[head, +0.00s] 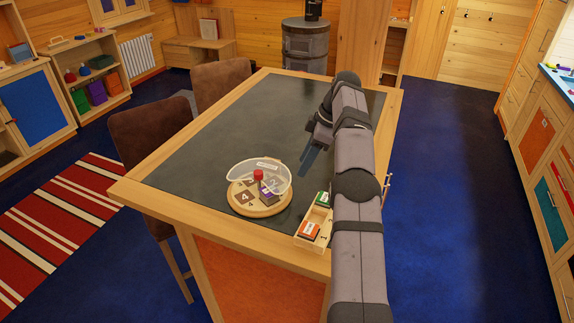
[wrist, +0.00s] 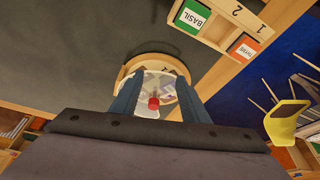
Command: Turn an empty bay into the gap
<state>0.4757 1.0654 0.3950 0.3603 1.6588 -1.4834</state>
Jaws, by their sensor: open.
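A round wooden turntable (head: 262,211) stands on the dark table top, under a clear cover (head: 240,177) with a red knob (head: 258,175). A dark square marked 4 (head: 244,197) and one marked 2 show in its bays. A small purple item (head: 268,198) sits in one bay; I cannot tell which bay faces the cover's gap. My gripper (head: 306,163) is open and empty, above the table, behind and right of the turntable. In the wrist view the red knob (wrist: 153,102) shows between my two blue-grey fingers (wrist: 157,108), apart from them.
A wooden tray (head: 316,240) at the table's near right edge holds a green box (head: 322,199) and an orange box (head: 309,230). The green one reads BASIL in the wrist view (wrist: 193,17). Brown chairs (head: 150,140) stand left of the table. The far table top is clear.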

